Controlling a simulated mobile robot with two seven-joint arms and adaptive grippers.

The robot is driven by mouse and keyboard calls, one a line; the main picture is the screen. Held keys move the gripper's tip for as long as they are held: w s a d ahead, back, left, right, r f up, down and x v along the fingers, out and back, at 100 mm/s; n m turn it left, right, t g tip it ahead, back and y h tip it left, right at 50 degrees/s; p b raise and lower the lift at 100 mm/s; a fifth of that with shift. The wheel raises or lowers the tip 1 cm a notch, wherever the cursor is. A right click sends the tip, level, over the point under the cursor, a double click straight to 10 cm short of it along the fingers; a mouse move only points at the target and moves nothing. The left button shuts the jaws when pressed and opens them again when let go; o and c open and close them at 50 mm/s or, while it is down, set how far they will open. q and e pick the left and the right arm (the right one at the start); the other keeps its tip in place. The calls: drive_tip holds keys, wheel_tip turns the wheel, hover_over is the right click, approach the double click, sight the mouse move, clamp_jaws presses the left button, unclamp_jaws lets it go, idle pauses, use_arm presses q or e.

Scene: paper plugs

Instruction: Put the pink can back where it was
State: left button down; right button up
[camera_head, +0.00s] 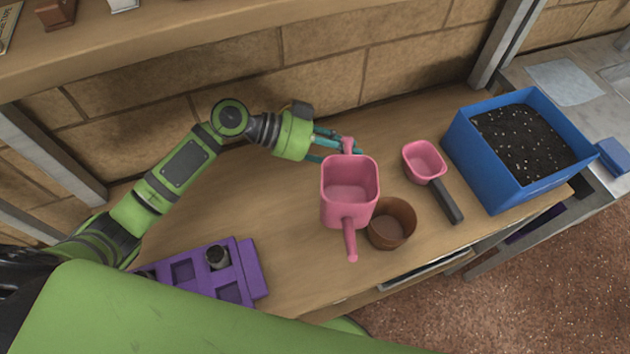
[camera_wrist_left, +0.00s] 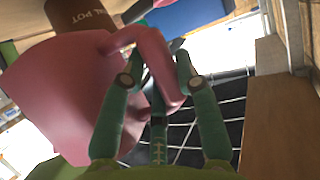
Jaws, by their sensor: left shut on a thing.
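The pink can (camera_head: 349,205) has a square open top, a spout toward the front of the bench and a handle at the back. My left gripper (camera_head: 340,145) comes from the left and is shut on its handle. In the left wrist view the can (camera_wrist_left: 65,90) fills the left side, and the fingers of my left gripper (camera_wrist_left: 158,85) close around its curved handle. The can looks upright. I cannot tell whether its bottom touches the bench. My right gripper is not in view.
A brown pot (camera_head: 391,224) stands right beside the can. A pink scoop (camera_head: 424,162) with a dark handle lies to its right. A blue crate (camera_head: 482,178) of dark soil stands further right. A purple tray (camera_head: 253,268) is at the front left. The bench (camera_head: 277,207) left of the can is clear.

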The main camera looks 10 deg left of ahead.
use_arm(q)
drive_tip(key=s+a+f+b, duration=0.1)
drive_tip(key=f, duration=0.1)
drive_tip(key=a+f+b, duration=0.1)
drive_tip(key=a+f, duration=0.1)
drive_tip(key=s+a+f+b, duration=0.1)
drive_tip(key=f, duration=0.2)
drive_tip(key=shift+s+a, duration=0.3)
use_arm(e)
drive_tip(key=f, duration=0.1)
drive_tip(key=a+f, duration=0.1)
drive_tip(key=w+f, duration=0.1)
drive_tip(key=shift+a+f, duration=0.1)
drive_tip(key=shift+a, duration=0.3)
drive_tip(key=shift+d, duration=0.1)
use_arm(q)
drive_tip(key=shift+f, duration=0.25)
drive_tip(key=c, duration=0.9)
unclamp_jaws()
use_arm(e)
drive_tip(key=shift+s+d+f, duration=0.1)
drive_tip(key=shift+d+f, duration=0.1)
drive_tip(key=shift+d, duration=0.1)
use_arm(q)
drive_tip(key=shift+r, duration=0.1)
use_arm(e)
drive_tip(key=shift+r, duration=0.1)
